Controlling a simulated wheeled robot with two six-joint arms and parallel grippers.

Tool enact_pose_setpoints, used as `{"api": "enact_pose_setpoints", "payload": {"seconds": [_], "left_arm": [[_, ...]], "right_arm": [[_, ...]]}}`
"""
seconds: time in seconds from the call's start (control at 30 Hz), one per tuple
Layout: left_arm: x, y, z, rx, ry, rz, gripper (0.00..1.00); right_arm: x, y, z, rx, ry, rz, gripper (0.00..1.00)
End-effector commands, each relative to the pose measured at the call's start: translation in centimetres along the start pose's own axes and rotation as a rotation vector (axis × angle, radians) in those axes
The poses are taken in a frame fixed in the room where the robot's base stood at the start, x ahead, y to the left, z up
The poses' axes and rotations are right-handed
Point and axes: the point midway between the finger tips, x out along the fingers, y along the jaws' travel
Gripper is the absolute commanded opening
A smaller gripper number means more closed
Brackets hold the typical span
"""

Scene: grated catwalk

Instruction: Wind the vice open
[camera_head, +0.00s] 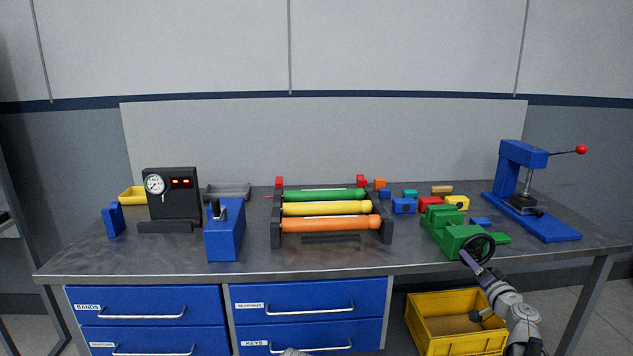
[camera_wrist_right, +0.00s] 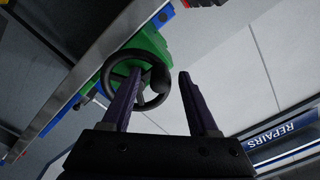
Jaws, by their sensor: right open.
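The green vice (camera_head: 447,228) stands at the bench's right front, its black handwheel (camera_head: 480,247) facing me. I cannot tell how wide its jaws are apart. My right gripper (camera_head: 466,257) is at the wheel's lower left, coming up from below. In the right wrist view, the open purple fingers (camera_wrist_right: 160,75) stand on either side of the right part of the handwheel (camera_wrist_right: 116,84), with a dark rounded knob between them. The left finger overlaps the wheel; contact cannot be told. The vice body (camera_wrist_right: 152,47) shows behind. My left gripper is out of view.
A blue arbor press (camera_head: 522,165) with a red-tipped lever stands right of the vice. Several small coloured blocks lie behind it. A rack (camera_head: 387,227) with green, yellow and orange rolls is to its left. A yellow crate (camera_head: 430,340) sits below the bench edge.

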Motion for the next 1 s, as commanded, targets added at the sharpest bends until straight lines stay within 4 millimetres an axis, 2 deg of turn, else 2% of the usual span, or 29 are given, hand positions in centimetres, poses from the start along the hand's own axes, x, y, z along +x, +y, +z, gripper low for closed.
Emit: {"api": "enact_pose_setpoints", "payload": {"seconds": [0.33, 1.0], "left_arm": [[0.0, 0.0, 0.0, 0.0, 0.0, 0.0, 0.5], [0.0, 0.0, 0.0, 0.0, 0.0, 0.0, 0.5]], "right_arm": [[-0.9, 0.0, 0.0, 0.0, 0.0, 0.0, 0.6], [-7.2, 0.0, 0.0, 0.0, 0.001, 0.001, 0.6]]}}
